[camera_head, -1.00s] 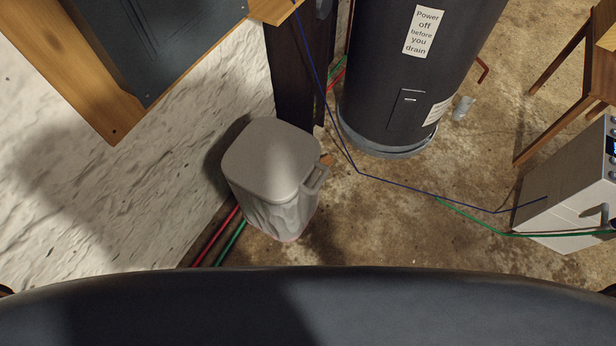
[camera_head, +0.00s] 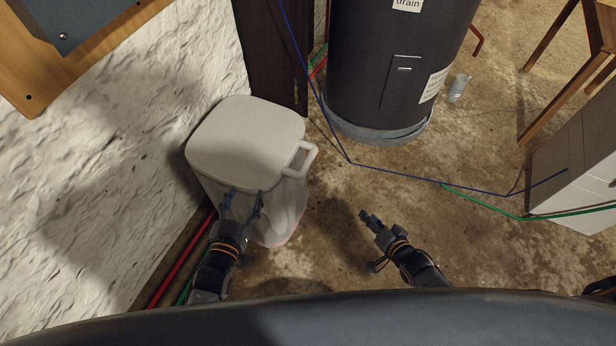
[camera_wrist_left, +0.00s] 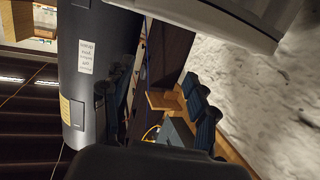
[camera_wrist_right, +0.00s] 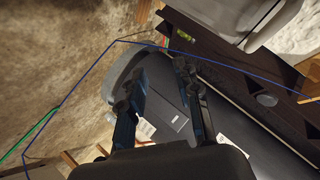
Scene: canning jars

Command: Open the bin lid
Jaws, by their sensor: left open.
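The bin is pale grey-white, with its lid (camera_head: 248,138) lying shut on the body (camera_head: 290,205). A loop-shaped handle (camera_head: 302,159) sticks out at the lid's right side. My left gripper (camera_head: 244,194) is open, its fingertips overlapping the bin's near side just below the lid edge; I cannot tell whether they touch. The lid and bin edge fill the top of the left wrist view (camera_wrist_left: 245,12). My right gripper (camera_head: 368,236) is over the floor, right of the bin and apart from it. Its fingers are spread and empty in the right wrist view (camera_wrist_right: 158,72).
A dark cylindrical tank (camera_head: 385,60) stands behind and right of the bin. A rough white wall (camera_head: 90,150) is close on the left. A blue cable (camera_head: 420,178) crosses the scene. A grey box (camera_head: 580,170) stands far right. Bare floor (camera_head: 470,250) lies right of the bin.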

